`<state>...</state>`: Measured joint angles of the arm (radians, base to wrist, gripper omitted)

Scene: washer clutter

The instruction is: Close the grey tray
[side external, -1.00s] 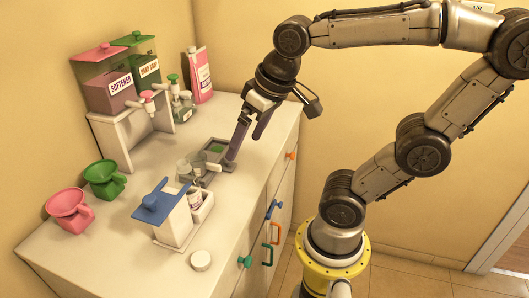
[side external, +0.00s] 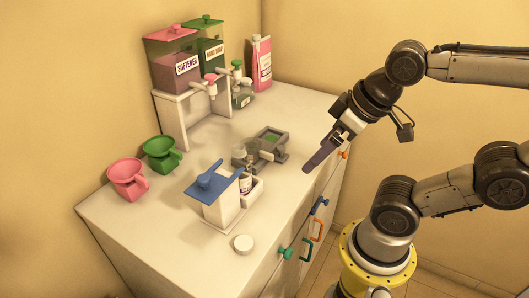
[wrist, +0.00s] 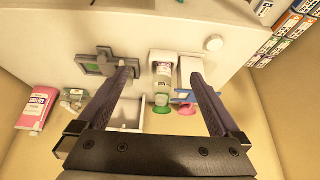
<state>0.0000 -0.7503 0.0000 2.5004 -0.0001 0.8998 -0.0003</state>
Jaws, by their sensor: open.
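The grey tray (side external: 272,143) sits on the white counter, with a small green patch inside it. Grey round parts (side external: 245,155) stand at its left end; whether they join it is too small to tell. In the wrist view the tray (wrist: 88,67) lies left of the left finger, which overlaps its edge in the picture. My gripper (side external: 318,158) is raised in the air to the right of the tray, near the counter's front edge, and apart from it. In the wrist view my gripper (wrist: 163,72) has its two fingers wide apart, with nothing held between them.
A blue-topped white stand (side external: 222,195) with a small bottle (side external: 246,185) is left of the tray. Softener (side external: 175,70) and hand soap dispensers, a pink carton (side external: 261,65), and pink and green scoops (side external: 127,178) stand behind and left. A white round cap (side external: 243,244) lies in front.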

